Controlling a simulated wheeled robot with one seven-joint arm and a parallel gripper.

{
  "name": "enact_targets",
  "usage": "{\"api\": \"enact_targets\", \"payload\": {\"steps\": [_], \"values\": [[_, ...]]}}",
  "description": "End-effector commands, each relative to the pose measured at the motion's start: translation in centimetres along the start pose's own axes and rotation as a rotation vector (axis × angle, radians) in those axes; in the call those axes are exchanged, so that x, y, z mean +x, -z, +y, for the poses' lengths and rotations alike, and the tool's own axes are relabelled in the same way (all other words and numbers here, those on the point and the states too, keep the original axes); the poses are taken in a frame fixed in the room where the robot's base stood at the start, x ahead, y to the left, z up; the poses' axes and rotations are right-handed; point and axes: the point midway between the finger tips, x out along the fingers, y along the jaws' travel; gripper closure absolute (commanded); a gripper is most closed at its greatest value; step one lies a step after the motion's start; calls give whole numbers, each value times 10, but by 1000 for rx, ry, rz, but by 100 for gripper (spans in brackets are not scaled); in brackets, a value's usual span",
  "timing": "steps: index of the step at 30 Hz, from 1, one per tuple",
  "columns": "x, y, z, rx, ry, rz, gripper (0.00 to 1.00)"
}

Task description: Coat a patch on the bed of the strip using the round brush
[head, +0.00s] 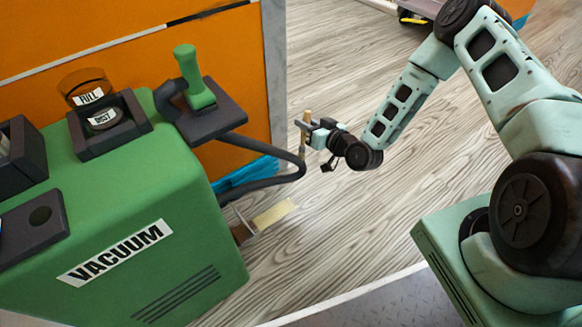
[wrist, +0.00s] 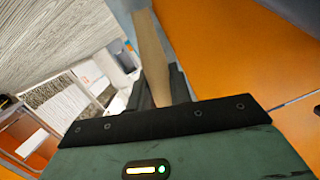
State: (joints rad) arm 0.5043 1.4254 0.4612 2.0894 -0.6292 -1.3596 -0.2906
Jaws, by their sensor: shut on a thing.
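My gripper (head: 309,127) is at the end of my outstretched arm, above the wood-grain floor and right of the green vacuum. It is shut on a brush with a pale wooden handle (head: 307,116). The brush is held roughly upright, and its lower end hangs below the jaws near the dark hose. In the wrist view the wooden handle (wrist: 151,56) stands between the dark fingers, and the brush tip cannot be made out. A pale tan flat piece (head: 275,213) with a brown end lies low beside the vacuum. I cannot tell whether it is the strip.
The green vacuum (head: 120,215) fills the left, with a dark hose (head: 265,183) looping out towards my gripper. Orange panels (head: 235,50) stand behind it. A blue item (head: 245,173) is partly hidden by the hose. The floor (head: 345,225) between vacuum and arm is clear.

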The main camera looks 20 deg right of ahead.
Motion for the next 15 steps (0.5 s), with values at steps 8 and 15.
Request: {"api": "enact_targets", "payload": {"steps": [8,15], "values": [[41,-95,11,-53,109,-76,100],[58,-127,14,-79,156,-118,100]]}}
